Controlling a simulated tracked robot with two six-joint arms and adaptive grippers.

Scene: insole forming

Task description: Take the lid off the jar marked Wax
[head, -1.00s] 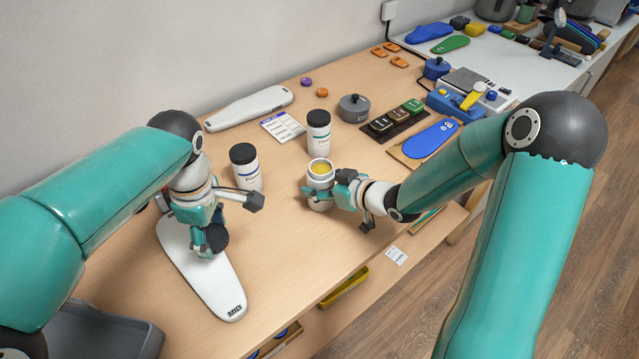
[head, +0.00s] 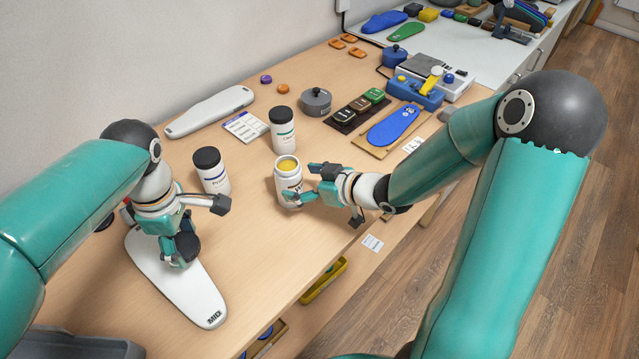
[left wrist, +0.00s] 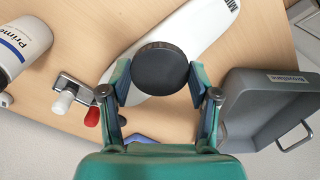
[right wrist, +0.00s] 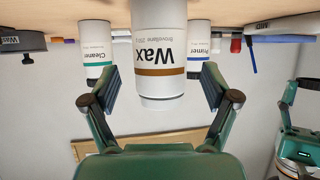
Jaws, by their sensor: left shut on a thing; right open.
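The jar marked Wax (right wrist: 160,55) stands upright and open on the table. In the head view the Wax jar (head: 288,187) shows yellow contents at its top. My right gripper (head: 312,182) is open beside the jar, its fingers apart from the jar's sides in the right wrist view (right wrist: 160,85). My left gripper (left wrist: 160,78) is shut on a round black lid (left wrist: 160,68), which is off the jar. In the head view, the left gripper (head: 182,250) holds the lid low over the white insole form marked MID (head: 195,290); I cannot tell whether they touch.
Black-lidded Primer (head: 213,175) and Cleaner (head: 283,135) jars stand behind the Wax jar. A grey tray (left wrist: 270,90) lies near the left arm. A blue insole on a board (head: 393,125) lies to the right. The table front between the arms is clear.

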